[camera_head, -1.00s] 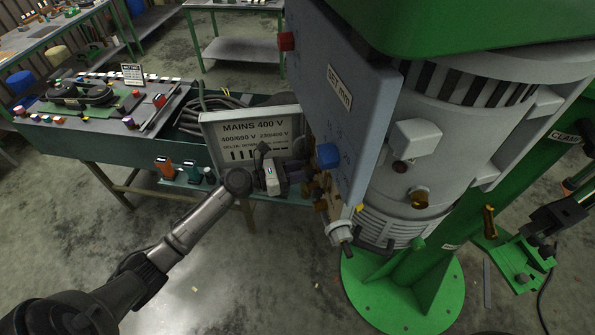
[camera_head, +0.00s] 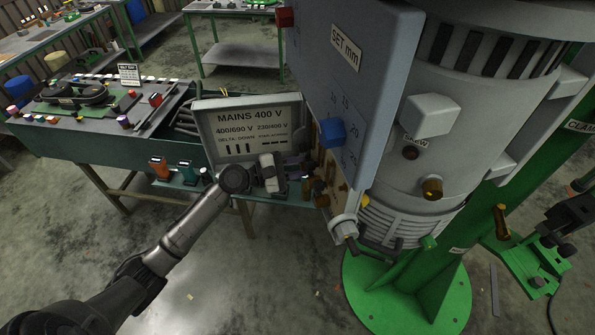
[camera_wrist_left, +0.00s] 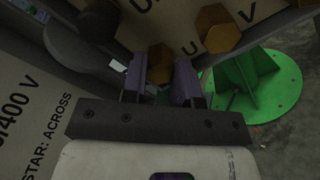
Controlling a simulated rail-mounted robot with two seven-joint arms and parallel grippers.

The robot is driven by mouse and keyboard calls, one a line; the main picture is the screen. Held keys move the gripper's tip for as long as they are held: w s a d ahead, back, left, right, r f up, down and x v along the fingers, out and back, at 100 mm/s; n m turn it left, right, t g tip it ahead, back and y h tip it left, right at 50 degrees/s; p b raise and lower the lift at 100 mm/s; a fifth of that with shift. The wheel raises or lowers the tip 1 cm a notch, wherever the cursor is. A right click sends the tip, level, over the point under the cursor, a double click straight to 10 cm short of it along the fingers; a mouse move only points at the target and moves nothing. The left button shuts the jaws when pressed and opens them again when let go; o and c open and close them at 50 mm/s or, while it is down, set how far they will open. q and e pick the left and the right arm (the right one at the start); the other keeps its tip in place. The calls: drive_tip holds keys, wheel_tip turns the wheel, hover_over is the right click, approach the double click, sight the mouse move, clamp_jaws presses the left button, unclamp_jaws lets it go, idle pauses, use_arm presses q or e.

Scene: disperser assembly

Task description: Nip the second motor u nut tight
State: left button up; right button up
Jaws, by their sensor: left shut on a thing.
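The motor's terminal area (camera_head: 335,190) is at the centre of the head view, with brass hex nuts seen small and partly hidden. In the left wrist view, a brass hex nut (camera_wrist_left: 160,60) sits at the fingertips of my left gripper (camera_wrist_left: 161,84), between the two purple-padded fingers. The fingers are shut on it, though its lower part is dark. Other brass nuts (camera_wrist_left: 217,28) stand on the pale plate marked U and V (camera_wrist_left: 150,18). In the head view my left gripper (camera_head: 293,182) reaches in beside the terminals.
The open MAINS 400 V lid (camera_head: 250,128) stands close behind my left wrist. The grey SET mm panel (camera_head: 355,90) with a blue knob (camera_head: 331,132) overhangs the terminals. The green column base (camera_head: 405,290) is below right. The bench (camera_head: 110,150) is at left.

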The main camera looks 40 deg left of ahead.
use_arm(q)
drive_tip(key=m+b, duration=0.2)
drive_tip(key=m, duration=0.1)
drive_tip(key=shift+f, duration=0.25)
drive_tip(key=m+b, duration=0.3)
drive_tip(key=shift+m, duration=0.3)
drive_tip(key=m+b, duration=0.4)
drive_tip(key=shift+m, duration=0.3)
drive_tip(key=shift+m+b, duration=0.75)
drive_tip(key=shift+m, duration=0.05)
drive_tip(key=shift+r, duration=0.1)
drive_tip(key=o, duration=0.9)
